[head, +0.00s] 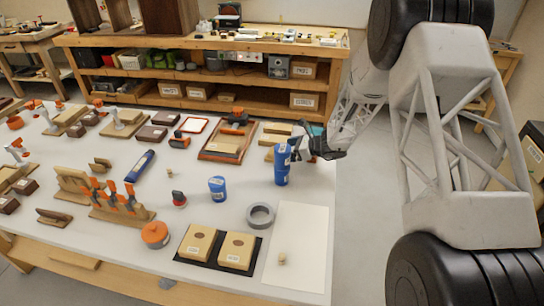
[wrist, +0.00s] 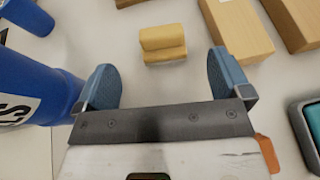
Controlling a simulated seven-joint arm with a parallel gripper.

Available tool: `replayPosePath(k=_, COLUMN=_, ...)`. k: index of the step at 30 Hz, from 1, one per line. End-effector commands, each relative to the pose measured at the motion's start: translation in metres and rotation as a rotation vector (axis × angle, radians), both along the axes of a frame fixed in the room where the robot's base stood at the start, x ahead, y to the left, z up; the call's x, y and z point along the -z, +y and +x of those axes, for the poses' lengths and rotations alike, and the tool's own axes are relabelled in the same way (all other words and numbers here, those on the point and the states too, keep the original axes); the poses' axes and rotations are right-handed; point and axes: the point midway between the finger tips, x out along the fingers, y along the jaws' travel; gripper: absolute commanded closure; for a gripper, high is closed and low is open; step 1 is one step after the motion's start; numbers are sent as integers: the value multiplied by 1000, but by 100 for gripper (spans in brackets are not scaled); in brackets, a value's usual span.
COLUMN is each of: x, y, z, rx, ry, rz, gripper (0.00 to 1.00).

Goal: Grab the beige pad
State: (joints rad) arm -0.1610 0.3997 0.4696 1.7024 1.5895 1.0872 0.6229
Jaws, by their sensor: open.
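The beige pad (wrist: 163,42) is a small tan piece with a step along it, lying on the pale bench top in the wrist view. It lies ahead of the gap between my fingers, apart from both. In the head view the beige pad (head: 270,155) shows partly, just left of my gripper and behind the tall blue tumbler. My gripper (wrist: 165,72) is open and empty, with blue-grey fingers on either side of the gap. In the head view my gripper (head: 303,150) is at the bench's right edge, close to the tumbler.
The tall blue tumbler (wrist: 32,88) stands very close to my left finger; contact cannot be told. Larger tan blocks (wrist: 237,28) lie to the right of the pad. A teal-and-dark object (wrist: 306,120) is at the far right. A white sheet (head: 300,235) covers the bench's near right corner.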

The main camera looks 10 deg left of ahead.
Motion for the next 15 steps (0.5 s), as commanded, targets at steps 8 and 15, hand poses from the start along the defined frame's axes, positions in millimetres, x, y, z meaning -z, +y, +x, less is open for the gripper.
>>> replayPosePath(k=8, x=1, y=2, z=0, rx=-1, ry=0, rz=0, gripper=4)
replayPosePath(k=15, x=8, y=18, z=2, rx=-1, ry=0, rz=0, gripper=4)
